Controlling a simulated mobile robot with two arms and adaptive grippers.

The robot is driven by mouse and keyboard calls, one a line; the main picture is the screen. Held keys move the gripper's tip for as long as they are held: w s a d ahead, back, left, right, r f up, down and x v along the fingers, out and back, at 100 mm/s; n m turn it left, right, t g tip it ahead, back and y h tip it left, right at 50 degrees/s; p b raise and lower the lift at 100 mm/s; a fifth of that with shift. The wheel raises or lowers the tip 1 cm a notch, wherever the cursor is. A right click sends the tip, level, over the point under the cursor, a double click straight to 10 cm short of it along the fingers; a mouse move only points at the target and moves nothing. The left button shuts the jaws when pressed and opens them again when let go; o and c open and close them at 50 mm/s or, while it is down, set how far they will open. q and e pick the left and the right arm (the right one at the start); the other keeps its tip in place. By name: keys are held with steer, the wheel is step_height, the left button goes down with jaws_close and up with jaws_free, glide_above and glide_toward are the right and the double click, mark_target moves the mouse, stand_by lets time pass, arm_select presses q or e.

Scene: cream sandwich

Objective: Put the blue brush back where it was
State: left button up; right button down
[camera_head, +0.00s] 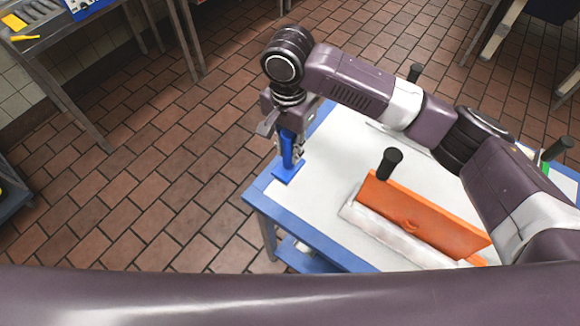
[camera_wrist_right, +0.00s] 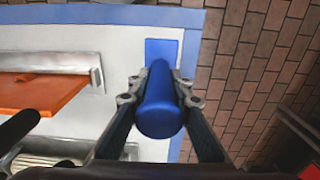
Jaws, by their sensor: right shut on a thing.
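The blue brush (camera_head: 287,150) is upright at the left corner of the white-topped table (camera_head: 335,150), with its flat blue base low at the table's surface. I cannot tell whether the base touches the table. My right gripper (camera_head: 290,140) is shut on the brush's handle from above. In the right wrist view the blue brush (camera_wrist_right: 160,105) stands between the two fingers of my right gripper (camera_wrist_right: 158,98), its base near the table's blue edge. My left gripper is not in view.
Another black handle (camera_head: 415,72) shows behind my arm. Tiled floor (camera_head: 180,160) lies open left of the table.

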mark_target(290, 170)
steer(key=f, duration=0.4)
steer(key=shift+w+d+f, duration=0.2)
steer(key=shift+w+f, duration=0.05)
steer(key=shift+f, duration=0.1)
steer(key=shift+a+f, duration=0.1)
steer(key=shift+f, duration=0.15)
step_height(290, 170, down, 4)
steer(key=shift+p, duration=0.5)
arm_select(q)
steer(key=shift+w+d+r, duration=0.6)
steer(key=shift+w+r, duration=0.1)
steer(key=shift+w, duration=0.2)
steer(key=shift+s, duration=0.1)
arm_select(e)
steer(key=shift+s, duration=0.1)
steer(key=c, duration=1.8)
jaws_free()
steer(key=shift+f, duration=0.1)
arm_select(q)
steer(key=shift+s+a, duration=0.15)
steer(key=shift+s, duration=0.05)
arm_select(e)
steer(key=shift+o, duration=0.2)
arm_select(q)
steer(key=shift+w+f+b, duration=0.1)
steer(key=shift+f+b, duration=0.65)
steer(key=shift+b, duration=0.05)
arm_select(e)
step_height(290, 170, up, 12)
steer(key=shift+r, duration=0.1)
